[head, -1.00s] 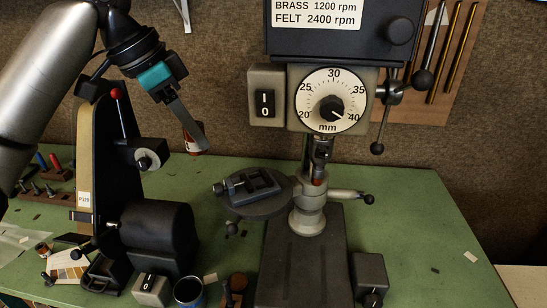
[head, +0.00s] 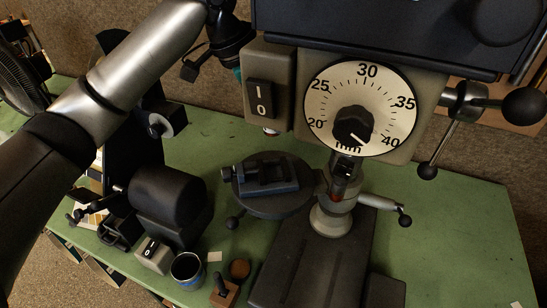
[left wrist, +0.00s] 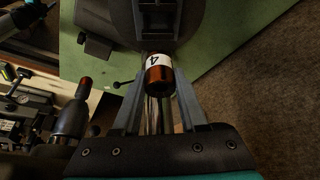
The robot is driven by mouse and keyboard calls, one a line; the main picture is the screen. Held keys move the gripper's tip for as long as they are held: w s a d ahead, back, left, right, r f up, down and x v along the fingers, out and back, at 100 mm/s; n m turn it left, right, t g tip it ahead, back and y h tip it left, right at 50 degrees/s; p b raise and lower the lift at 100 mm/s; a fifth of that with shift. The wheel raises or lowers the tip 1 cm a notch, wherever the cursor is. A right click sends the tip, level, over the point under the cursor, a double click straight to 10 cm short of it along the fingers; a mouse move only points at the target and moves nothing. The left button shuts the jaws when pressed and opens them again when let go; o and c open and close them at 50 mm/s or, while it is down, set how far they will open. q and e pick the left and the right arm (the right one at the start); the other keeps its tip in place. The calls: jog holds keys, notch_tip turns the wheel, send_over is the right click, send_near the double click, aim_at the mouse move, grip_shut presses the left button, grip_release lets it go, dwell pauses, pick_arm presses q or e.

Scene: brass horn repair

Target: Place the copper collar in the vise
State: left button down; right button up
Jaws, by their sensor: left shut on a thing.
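The copper collar (left wrist: 158,74) is a short reddish-brown cylinder with a white band marked 4. My left gripper (left wrist: 157,95) is shut on it, with a finger on each side. In the head view the gripper's fingers are hidden behind the drill press switch box; a small pale and reddish sliver below that box seems to be the collar. The dark vise (head: 267,176) sits on the round drill press table (head: 284,207). The vise also shows at the top of the left wrist view (left wrist: 157,18), beyond the collar. My right gripper is not in view.
The drill press head with its dial (head: 361,108) and switch box (head: 266,98) overhangs the vise area. A black belt sander (head: 167,203) stands to the left. A blue-rimmed tin (head: 187,269) stands in front. The green bench (head: 465,225) is mostly clear at right.

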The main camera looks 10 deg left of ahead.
pick_arm(q)
notch_tip(320, 180, down, 12)
jog(key=shift+r, duration=0.25)
jog(key=shift+f, duration=0.1)
jog(key=shift+c, duration=2.2)
grip_release()
jog(key=v, duration=1.2)
